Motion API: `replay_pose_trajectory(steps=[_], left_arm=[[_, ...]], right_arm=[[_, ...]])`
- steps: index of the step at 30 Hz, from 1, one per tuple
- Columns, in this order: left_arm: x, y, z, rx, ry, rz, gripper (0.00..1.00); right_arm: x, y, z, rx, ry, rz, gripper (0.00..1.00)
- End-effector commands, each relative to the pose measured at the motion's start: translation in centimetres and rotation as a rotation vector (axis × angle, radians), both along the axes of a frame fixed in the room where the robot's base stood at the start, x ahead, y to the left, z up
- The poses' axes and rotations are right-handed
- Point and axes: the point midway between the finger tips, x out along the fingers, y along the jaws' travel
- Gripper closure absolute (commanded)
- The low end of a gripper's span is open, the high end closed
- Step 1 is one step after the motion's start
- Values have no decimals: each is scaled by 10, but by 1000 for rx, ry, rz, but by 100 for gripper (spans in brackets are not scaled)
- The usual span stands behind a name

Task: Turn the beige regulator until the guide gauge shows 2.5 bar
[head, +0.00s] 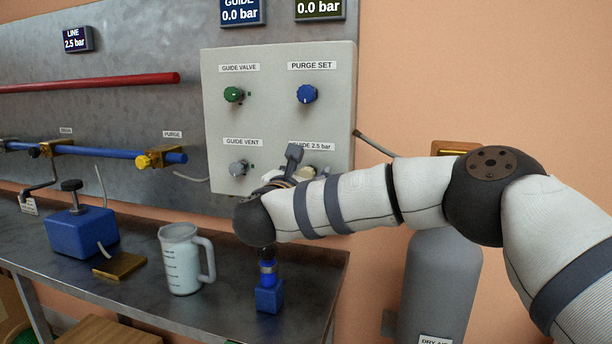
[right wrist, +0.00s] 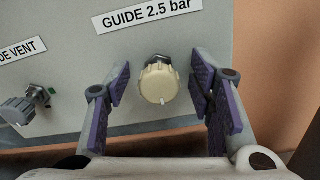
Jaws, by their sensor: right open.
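The beige regulator (right wrist: 159,83) is a ribbed knob under the label "GUIDE 2.5 bar" on the panel, with a white mark at its lower edge. My right gripper (right wrist: 162,92) is open, its purple-padded fingers on either side of the knob and apart from it. In the head view the right gripper (head: 296,165) is at the panel's lower right, and the hand and arm mostly hide the knob. The guide gauge (head: 240,11) is a blue display above the panel reading 0.0 bar. My left gripper is not in view.
The grey panel (head: 278,122) also carries the green guide valve (head: 233,94), the blue purge knob (head: 306,94) and the grey guide vent (head: 238,168). A jug (head: 183,262) and a blue block (head: 82,232) stand on the bench below. A grey cylinder (head: 438,285) stands at right.

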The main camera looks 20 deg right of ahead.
Motion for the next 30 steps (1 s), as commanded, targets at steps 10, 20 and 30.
replay_pose_trajectory(steps=[10, 20, 30], left_arm=[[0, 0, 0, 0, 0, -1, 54], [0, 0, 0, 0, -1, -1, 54], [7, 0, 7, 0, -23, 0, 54]], right_arm=[[1, -1, 0, -1, 0, 1, 71], [1, -1, 1, -6, 3, 1, 99], [1, 0, 3, -129, 84, 2, 99]])
